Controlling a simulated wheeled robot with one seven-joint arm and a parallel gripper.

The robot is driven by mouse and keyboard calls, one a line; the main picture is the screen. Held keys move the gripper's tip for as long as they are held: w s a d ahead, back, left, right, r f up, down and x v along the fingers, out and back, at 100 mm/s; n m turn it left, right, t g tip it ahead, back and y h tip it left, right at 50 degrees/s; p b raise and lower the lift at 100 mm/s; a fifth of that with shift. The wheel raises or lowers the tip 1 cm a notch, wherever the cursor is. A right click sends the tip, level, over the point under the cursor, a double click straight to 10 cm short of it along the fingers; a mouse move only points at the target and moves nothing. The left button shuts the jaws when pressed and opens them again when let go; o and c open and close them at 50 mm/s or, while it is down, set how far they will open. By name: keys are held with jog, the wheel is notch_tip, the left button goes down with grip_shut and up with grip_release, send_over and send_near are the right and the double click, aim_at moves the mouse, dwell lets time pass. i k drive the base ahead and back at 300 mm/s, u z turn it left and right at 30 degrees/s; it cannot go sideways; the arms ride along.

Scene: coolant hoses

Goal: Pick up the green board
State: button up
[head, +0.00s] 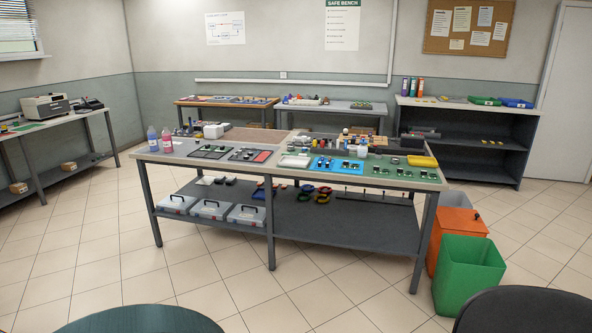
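Several small green boards lie on the central workbench (262,168). A few green boards (404,172) lie near its front right edge, with dark parts on them. More small boards (346,166) lie on a blue mat, and others (208,149) on a dark mat at the left. A flat green thing (30,127) lies on the left side table; it is too small to identify. I cannot tell which one is the task's green board. My gripper is not in view.
Pink and blue bottles (167,140) stand at the bench's left end. A yellow tray (422,161) lies at its right. An orange bin (455,238) and a green bin (468,272) stand on the floor at the right. A dark round seat (140,319) is at the bottom left. The tiled floor before the bench is clear.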

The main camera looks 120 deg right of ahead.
aim_at(400, 172)
jog(key=z, duration=4.8)
